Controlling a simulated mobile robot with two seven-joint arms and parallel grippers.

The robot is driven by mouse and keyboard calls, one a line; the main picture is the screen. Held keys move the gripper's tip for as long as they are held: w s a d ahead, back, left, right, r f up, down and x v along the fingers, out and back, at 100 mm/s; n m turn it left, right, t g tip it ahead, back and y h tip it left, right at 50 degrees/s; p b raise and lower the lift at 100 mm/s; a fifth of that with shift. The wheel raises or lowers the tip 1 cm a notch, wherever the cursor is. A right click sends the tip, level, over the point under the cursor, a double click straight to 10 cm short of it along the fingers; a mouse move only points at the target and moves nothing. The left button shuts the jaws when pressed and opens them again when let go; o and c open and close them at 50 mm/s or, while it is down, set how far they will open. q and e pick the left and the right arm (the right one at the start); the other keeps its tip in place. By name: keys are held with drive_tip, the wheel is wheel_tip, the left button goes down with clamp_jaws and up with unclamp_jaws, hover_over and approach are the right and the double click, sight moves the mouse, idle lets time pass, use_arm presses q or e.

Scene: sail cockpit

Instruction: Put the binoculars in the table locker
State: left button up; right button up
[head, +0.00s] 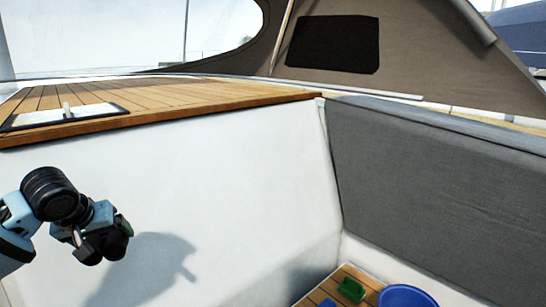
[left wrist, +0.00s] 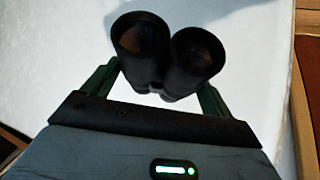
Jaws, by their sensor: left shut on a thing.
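The black binoculars (left wrist: 165,55) are between the green fingers of my left gripper (left wrist: 158,85), which is shut on them. Their two round barrel ends face the left wrist camera. In the head view, my left gripper (head: 108,234) is at the lower left, holding the small, dark binoculars (head: 103,246) in front of the white wall, with a shadow on the wall to the right. A pale, dark-framed panel (head: 70,116) with a small upright handle is set in the wooden top at the upper left. It looks closed; I cannot tell whether it is the table locker. My right gripper is not in view.
The wooden top (head: 190,97) overhangs the white wall (head: 230,160). A grey cushioned backrest (head: 430,190) stands at the right. On the slatted floor at the bottom are a blue tub (head: 407,296) and a green object (head: 351,289). The space before the wall is clear.

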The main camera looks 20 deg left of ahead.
use_arm(q)
drive_tip(key=w+d+f+m+h, duration=0.15)
drive_tip(key=d+f, duration=0.25)
drive_tip(key=d, duration=0.4)
drive_tip(key=w+d+f+m+h, duration=0.1)
drive_tip(key=w+d+f+m, duration=0.25)
drive_tip(key=d, duration=0.45)
drive_tip(key=d+m+h, duration=0.2)
drive_tip(key=d+m, duration=0.2)
drive_tip(key=d, duration=1.3)
drive_tip(key=shift+w+f, duration=0.15)
drive_tip(key=shift+f, duration=0.25)
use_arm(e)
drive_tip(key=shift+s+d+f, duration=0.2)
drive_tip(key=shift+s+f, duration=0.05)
use_arm(q)
drive_tip(key=shift+d+h, duration=0.1)
drive_tip(key=shift+h, duration=0.15)
